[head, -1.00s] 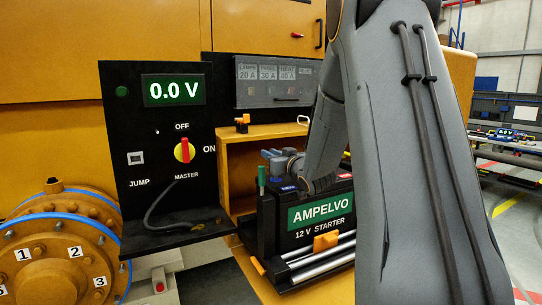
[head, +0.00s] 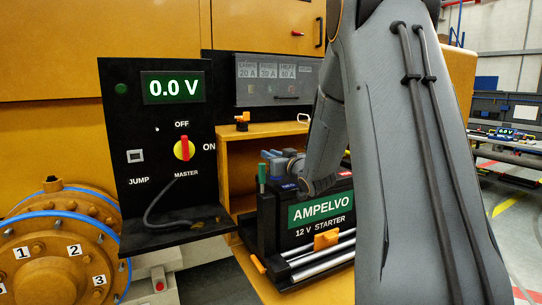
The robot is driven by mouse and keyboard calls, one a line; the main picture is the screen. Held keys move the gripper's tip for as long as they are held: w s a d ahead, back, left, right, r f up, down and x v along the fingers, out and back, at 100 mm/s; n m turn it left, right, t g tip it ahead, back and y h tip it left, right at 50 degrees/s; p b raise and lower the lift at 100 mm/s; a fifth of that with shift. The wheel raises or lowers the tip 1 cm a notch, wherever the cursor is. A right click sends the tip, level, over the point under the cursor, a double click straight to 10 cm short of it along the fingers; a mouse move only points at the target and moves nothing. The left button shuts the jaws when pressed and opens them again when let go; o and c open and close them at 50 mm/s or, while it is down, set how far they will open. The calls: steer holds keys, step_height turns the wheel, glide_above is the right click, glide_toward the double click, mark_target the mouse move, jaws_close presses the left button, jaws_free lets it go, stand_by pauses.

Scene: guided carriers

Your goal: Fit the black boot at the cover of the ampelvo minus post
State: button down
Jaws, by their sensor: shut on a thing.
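The black AMPELVO 12 V starter battery (head: 320,228) sits on the carrier in front of the yellow compartment. A blue mark (head: 283,187) shows at the left of its top and a red mark (head: 346,176) at the right. My gripper (head: 284,172) is at the left end of the battery top, by the blue mark, partly covered by my own wrist and arm. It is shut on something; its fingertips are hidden. The black boot, the minus post and its cover cannot be made out, so I cannot tell whether they touch. A green upright piece (head: 262,174) stands just left of my gripper.
Metal rails (head: 320,255) with an orange clamp (head: 326,240) lie before the battery.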

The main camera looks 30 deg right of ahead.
steer(key=shift+f+b, duration=0.6)
steer(key=shift+f, duration=0.35)
steer(key=c, duration=1.5)
jaws_free()
steer(key=shift+c, duration=0.2)
steer(key=s+b, duration=0.2)
steer(key=s, duration=0.6)
steer(key=shift+d, duration=0.15)
steer(key=shift+w, duration=0.1)
